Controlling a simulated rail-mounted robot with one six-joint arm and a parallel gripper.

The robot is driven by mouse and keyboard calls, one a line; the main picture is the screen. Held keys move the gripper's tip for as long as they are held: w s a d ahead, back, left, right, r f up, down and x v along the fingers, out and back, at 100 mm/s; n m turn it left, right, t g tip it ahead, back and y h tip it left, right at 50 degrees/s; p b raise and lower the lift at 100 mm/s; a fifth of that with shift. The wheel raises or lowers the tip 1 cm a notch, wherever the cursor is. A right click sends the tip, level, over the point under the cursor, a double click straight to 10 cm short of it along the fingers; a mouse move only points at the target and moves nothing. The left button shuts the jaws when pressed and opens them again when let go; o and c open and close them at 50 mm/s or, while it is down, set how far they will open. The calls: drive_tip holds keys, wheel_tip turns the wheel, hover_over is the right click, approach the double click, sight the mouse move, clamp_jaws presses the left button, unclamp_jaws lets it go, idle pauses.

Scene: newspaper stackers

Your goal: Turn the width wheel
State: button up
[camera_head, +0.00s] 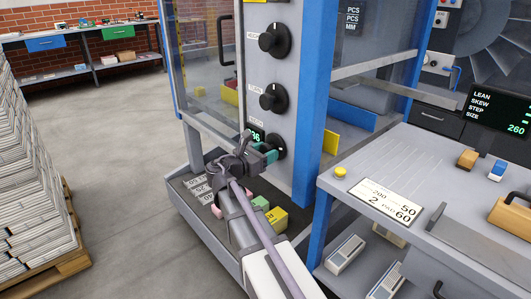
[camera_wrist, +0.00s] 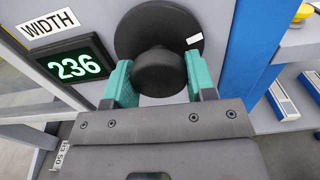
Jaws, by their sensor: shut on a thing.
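The width wheel (camera_wrist: 159,30) is a black disc with a round knob at its centre and a small white mark at its upper right. In the wrist view my gripper (camera_wrist: 160,82) has its green fingers on the left and right sides of the knob, shut on it. The green display (camera_wrist: 76,66) beside the wheel reads 236, under a label (camera_wrist: 50,22) that says WIDTH. In the head view my gripper (camera_head: 265,153) is at the lowest wheel (camera_head: 279,147) on the grey panel and partly hides that wheel and its display.
Two similar black wheels (camera_head: 274,41) (camera_head: 273,98) sit above on the same panel. Blue posts (camera_head: 312,100) flank it on the right. A grey table (camera_head: 370,150) with a number card (camera_head: 386,201) stands to the right. A newspaper stack (camera_head: 35,190) stands at left; the floor between is clear.

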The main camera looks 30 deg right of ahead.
drive_tip(key=n, duration=0.7)
drive_tip(key=shift+s+r, duration=0.1)
drive_tip(key=shift+s, duration=0.05)
drive_tip(key=n, duration=0.7)
drive_tip(key=shift+r, duration=0.1)
idle(0.4)
drive_tip(key=o, duration=0.9)
drive_tip(key=v, duration=1)
drive_tip(key=shift+s+a, duration=0.2)
drive_tip(key=shift+a, duration=0.15)
